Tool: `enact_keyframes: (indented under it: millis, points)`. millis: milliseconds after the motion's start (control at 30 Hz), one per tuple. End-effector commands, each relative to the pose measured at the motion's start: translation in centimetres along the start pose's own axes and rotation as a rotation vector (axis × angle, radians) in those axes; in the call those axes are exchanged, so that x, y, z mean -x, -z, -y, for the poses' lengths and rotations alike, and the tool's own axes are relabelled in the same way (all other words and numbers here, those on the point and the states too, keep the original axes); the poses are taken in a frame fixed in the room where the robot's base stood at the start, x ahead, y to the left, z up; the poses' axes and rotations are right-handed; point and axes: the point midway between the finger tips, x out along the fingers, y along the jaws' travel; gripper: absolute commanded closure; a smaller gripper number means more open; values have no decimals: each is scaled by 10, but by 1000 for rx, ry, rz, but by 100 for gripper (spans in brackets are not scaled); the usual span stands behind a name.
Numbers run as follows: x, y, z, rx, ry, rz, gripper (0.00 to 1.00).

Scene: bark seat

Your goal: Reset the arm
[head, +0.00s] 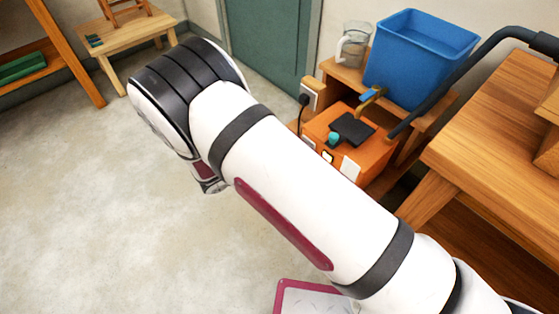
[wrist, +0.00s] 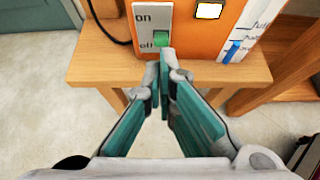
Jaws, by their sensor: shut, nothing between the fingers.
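In the wrist view my gripper (wrist: 164,60) is shut, its teal-padded fingers together with nothing between them. The fingertips show just below a green switch (wrist: 161,40) on a grey plate (wrist: 145,22) marked "on" and "off". I cannot tell whether they touch the switch. The plate is on the front of an orange box (wrist: 185,20) that stands on a wooden stand (wrist: 95,68).
In the head view a blue bin (head: 420,60) and a glass jug (head: 353,45) stand behind the orange box (head: 372,165). A wooden workbench (head: 490,130) is at the right, with a dark hose (head: 460,75) beside it. A small table (head: 125,38) stands far left. The floor at left is clear.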

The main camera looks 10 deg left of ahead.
Motion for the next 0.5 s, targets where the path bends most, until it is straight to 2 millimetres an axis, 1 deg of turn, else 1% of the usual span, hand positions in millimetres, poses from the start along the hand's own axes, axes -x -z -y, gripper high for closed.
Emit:
enact_keyframes:
  millis: [400,467,500]
  points:
    - [-1,0,0,-2,1,0,100]
    - [0,-4,0,-13,6,-2,100]
    - [0,-10,2,-29,15,-4,100]
